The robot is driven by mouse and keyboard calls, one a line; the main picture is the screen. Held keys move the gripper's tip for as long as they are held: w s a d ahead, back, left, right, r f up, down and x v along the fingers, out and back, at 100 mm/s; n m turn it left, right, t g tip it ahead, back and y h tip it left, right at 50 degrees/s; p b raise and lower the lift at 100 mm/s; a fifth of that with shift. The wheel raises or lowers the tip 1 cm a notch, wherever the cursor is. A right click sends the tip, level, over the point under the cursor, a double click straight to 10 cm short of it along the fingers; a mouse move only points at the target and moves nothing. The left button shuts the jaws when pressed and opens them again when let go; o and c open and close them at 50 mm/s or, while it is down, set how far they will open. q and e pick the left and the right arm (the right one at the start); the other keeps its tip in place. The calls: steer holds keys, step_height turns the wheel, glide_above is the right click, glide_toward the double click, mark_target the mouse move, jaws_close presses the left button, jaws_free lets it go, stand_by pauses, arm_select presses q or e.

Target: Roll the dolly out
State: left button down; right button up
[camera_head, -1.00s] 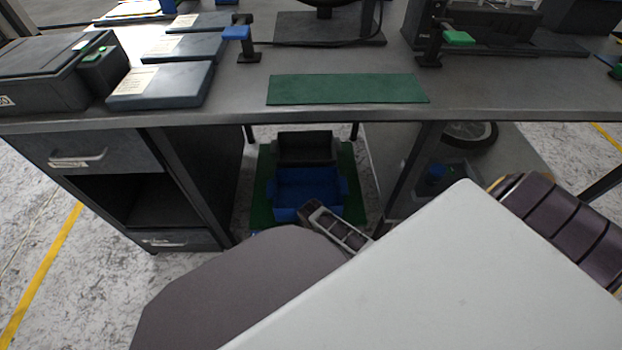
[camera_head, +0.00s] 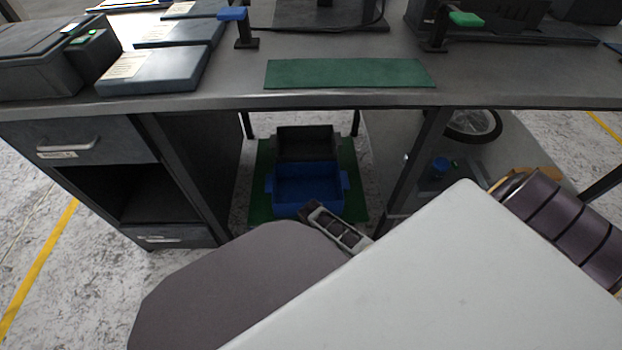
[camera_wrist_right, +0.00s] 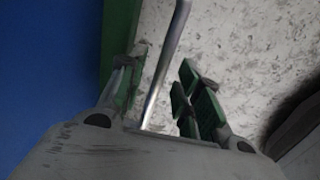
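The dolly (camera_head: 261,205) is a low green platform on the floor under the table. A blue bin (camera_head: 308,187) and a black bin (camera_head: 305,143) stand on it. In the right wrist view, a blue wall (camera_wrist_right: 45,75) and a green edge (camera_wrist_right: 119,25) fill the left side. A pale metal bar (camera_wrist_right: 168,60) runs between the fingers of my right gripper (camera_wrist_right: 165,85). The gripper is open, its right finger clearly apart from the bar. In the head view my own arm and body hide the dolly's near side. My left gripper is not in view.
A table (camera_head: 330,98) with a green mat (camera_head: 350,73) spans above the dolly. A drawer cabinet (camera_head: 80,145) stands left and a table leg (camera_head: 415,160) right. A wheel (camera_head: 475,124) shows further right. Open floor lies at the lower left.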

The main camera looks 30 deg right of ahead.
steer(key=shift+c, duration=0.2)
jaws_close()
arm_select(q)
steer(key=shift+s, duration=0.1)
arm_select(e)
steer(key=shift+s+a, duration=0.1)
steer(key=shift+s, duration=0.05)
